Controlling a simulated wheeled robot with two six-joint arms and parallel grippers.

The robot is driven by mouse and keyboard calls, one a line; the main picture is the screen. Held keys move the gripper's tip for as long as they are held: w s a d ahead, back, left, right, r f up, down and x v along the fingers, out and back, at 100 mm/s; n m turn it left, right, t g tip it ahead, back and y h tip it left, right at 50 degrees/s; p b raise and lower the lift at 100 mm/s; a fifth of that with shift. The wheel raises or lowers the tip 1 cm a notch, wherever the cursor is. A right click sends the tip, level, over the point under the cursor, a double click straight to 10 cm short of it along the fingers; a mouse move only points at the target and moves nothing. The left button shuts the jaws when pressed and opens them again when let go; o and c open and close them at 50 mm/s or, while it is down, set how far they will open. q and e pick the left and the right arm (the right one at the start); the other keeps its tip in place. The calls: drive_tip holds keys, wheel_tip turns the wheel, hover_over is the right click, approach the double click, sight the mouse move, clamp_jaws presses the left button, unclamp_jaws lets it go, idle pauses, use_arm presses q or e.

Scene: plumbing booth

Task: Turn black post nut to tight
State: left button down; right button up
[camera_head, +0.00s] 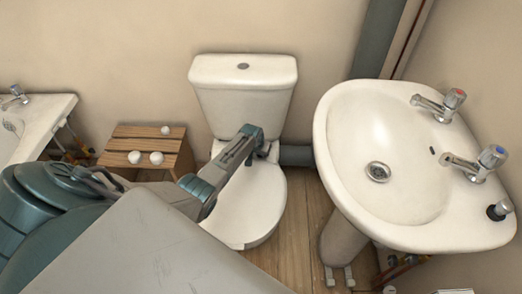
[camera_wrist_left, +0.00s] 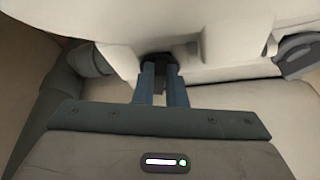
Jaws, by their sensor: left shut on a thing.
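The white toilet (camera_head: 250,205) stands against the back wall, with its lid down and its cistern (camera_head: 243,92) behind. My left arm reaches over the lid, and its end is at the rear of the seat. In the left wrist view, my left gripper (camera_wrist_left: 160,70) points up at the underside of the white toilet (camera_wrist_left: 230,40). Its two blue-grey fingers are shut on the black post nut (camera_wrist_left: 158,57), which shows as a small dark piece at the fingertips. Most of the nut is hidden, so how tight it sits cannot be told. My right gripper is not in view.
A white basin (camera_head: 335,130) with two taps stands to the right. A wooden stool (camera_head: 150,132) with white balls on it is left of the toilet, beside a bath (camera_head: 40,125). A grey pipe (camera_wrist_left: 90,60) is close left of the fingers. Wooden floor (camera_head: 300,220) is free between toilet and basin.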

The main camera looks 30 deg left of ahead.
use_arm(q)
drive_tip(key=shift+s+a+f+m+h, duration=0.15)
drive_tip(key=shift+m+h, duration=0.25)
drive_tip(key=shift+m, duration=0.5)
drive_tip(key=shift+a+f+m+h+b, duration=0.15)
drive_tip(key=shift+m+h+b, duration=0.45)
drive_tip(key=shift+m, duration=0.6)
drive_tip(key=shift+a+m, duration=0.1)
drive_tip(key=shift+m, duration=0.4)
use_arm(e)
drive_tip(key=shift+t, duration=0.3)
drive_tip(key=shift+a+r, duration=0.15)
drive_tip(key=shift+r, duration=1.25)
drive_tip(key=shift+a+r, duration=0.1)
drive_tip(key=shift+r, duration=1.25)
use_arm(q)
drive_tip(key=c, duration=1.5)
unclamp_jaws()
drive_tip(key=shift+o, duration=0.2)
